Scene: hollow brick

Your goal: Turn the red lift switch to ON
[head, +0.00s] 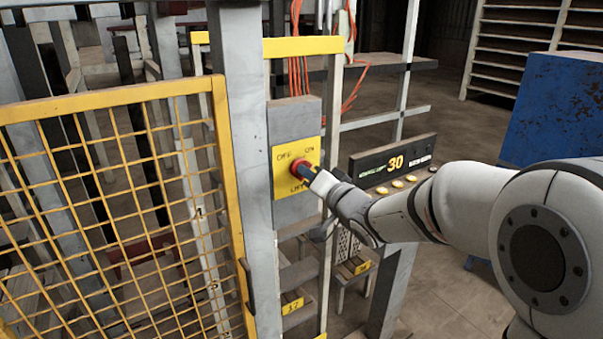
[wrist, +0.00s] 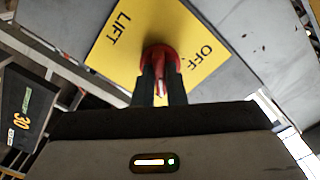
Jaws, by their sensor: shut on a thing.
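The red lift switch (head: 297,168) sits on a yellow plate (head: 283,183) marked OFF, ON and LIFT, on a grey box fixed to a post. In the wrist view the red knob (wrist: 160,54) stands out from the yellow plate (wrist: 128,53), with LIFT and OFF legible; ON is hidden there. My gripper (head: 308,173) reaches it from the right. In the wrist view its two dark fingers (wrist: 160,82) are shut on the red handle, one on each side. I cannot tell for sure which label the handle points to.
A yellow mesh gate (head: 123,98) stands to the left of the post. A dark panel showing 30 (head: 394,161) with several yellow buttons is just behind my arm. Orange cables (head: 297,75) hang above the switch box. A blue cabinet (head: 560,105) stands at the right.

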